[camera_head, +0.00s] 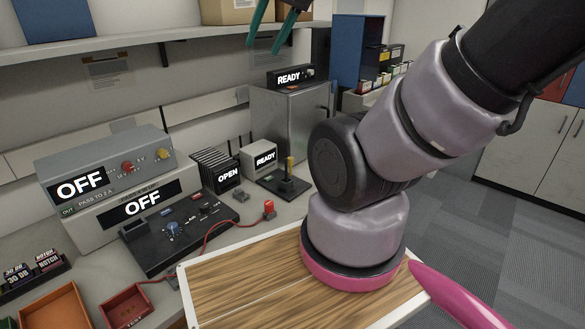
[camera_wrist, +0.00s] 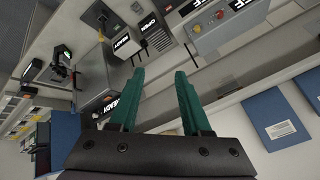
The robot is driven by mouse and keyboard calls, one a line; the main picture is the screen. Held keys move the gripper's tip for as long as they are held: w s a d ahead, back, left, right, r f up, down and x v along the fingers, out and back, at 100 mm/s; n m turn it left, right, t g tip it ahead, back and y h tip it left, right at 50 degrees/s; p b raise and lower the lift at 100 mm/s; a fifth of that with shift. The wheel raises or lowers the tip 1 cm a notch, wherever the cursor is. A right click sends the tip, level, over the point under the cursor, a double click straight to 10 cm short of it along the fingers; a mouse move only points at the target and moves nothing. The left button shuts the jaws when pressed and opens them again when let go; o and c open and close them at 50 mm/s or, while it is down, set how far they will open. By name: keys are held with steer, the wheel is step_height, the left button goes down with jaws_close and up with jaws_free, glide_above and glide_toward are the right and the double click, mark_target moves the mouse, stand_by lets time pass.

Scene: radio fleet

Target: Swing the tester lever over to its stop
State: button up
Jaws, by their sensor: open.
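A small lever (camera_head: 290,166) with a yellow grip stands upright on a black base beside a white box (camera_head: 262,158) reading READY. I take it for the tester lever. It also shows small near the top of the wrist view (camera_wrist: 101,37), beside the same READY box (camera_wrist: 124,43). My gripper (camera_head: 264,46) has green fingers and is high up at the top of the head view, well above and apart from the lever. In the wrist view the fingers (camera_wrist: 160,75) are spread with nothing between them.
Two stacked units reading OFF (camera_head: 150,204) stand at left behind a black control panel (camera_head: 190,232). A grey cabinet (camera_head: 280,120) with a READY display stands behind the lever. A shelf (camera_head: 150,42) runs along the wall. My arm covers the right of the bench.

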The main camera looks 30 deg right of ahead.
steer(key=c, duration=0.5)
steer(key=shift+w+d, duration=0.1)
steer(key=shift+w, duration=0.2)
jaws_close()
steer(key=w+d+f+g+h, duration=0.1)
steer(key=w+d+f, duration=0.4)
steer(key=w, duration=0.4)
steer(key=w+d+f+g+h, duration=0.1)
steer(key=w+d+f, duration=0.4)
steer(key=w, duration=0.4)
steer(key=shift+n+g+h, duration=0.5)
steer(key=shift+n+g, duration=0.2)
steer(key=shift+g, duration=0.1)
steer(key=d+x, duration=0.2)
steer(key=x, duration=0.6)
steer(key=d+x, duration=0.2)
steer(key=x, duration=0.6)
steer(key=w+d+r+x, duration=0.1)
steer(key=d+x, duration=0.1)
steer(key=x, duration=0.6)
steer(key=shift+w+f, duration=0.15)
steer(key=shift+f, duration=0.15)
